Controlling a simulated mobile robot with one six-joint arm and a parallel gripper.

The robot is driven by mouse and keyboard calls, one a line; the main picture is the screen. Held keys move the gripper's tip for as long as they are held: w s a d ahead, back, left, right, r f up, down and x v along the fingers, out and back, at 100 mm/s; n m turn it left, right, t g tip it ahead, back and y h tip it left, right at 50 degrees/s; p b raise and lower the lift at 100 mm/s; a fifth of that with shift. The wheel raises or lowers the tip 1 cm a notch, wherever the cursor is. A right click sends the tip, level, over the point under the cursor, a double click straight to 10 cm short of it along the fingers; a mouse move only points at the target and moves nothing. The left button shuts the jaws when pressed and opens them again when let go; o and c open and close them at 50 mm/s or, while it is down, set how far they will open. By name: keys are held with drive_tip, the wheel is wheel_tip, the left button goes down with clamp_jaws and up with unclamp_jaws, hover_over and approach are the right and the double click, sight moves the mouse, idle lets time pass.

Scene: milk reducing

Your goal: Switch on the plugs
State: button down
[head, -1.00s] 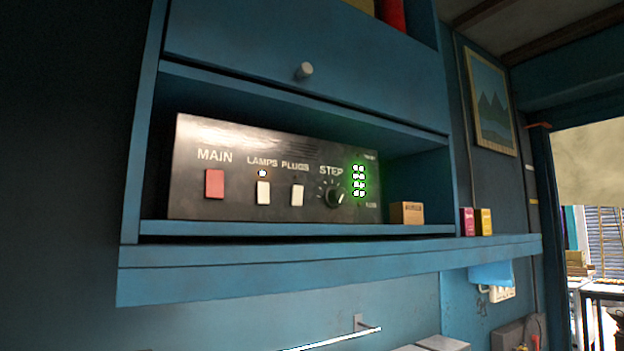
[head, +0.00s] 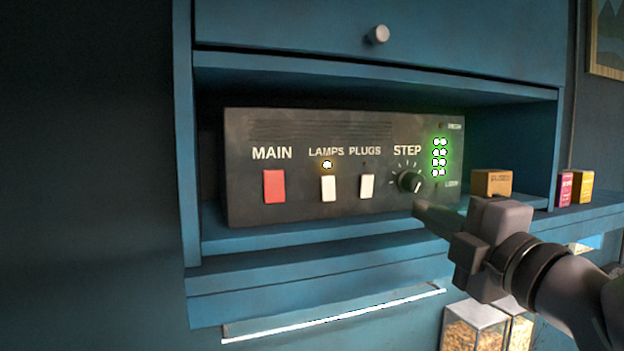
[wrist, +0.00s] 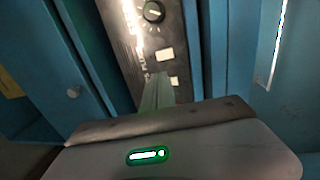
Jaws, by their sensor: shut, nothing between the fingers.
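A dark control panel (head: 300,135) stands in a blue shelf niche. Its white PLUGS switch (head: 367,186) sits right of the white LAMPS switch (head: 328,188). A small light above LAMPS glows orange; the spot above PLUGS is dark. The red MAIN switch (head: 274,186) is at the left. The STEP knob (head: 410,181) is at the right beside lit green lights (head: 440,157). My gripper (head: 420,208) is shut and empty, its tip in front of the panel's lower right, below the knob. In the wrist view, the shut fingers (wrist: 158,90) point at the panel near the white switches.
A small cardboard box (head: 491,183) stands right of the panel, near my wrist. A pink box (head: 564,188) and a yellow box (head: 581,187) stand farther right on the ledge. The blue shelf lip (head: 290,235) runs below the panel. Clear containers (head: 474,325) are underneath.

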sight(368, 179)
drive_tip(key=p+x, duration=0.3)
drive_tip(key=x, duration=1.1)
drive_tip(key=shift+w, duration=0.1)
drive_tip(key=r+p, duration=0.1)
drive_tip(key=p, duration=0.1)
drive_tip(key=shift+w+p, duration=0.1)
drive_tip(key=shift+p, duration=0.2)
drive_tip(key=shift+r+g+p, duration=0.1)
drive_tip(key=shift+g+p, duration=0.3)
drive_tip(key=shift+p, duration=0.15)
drive_tip(key=shift+f+b, duration=0.4)
drive_tip(key=shift+b, duration=0.05)
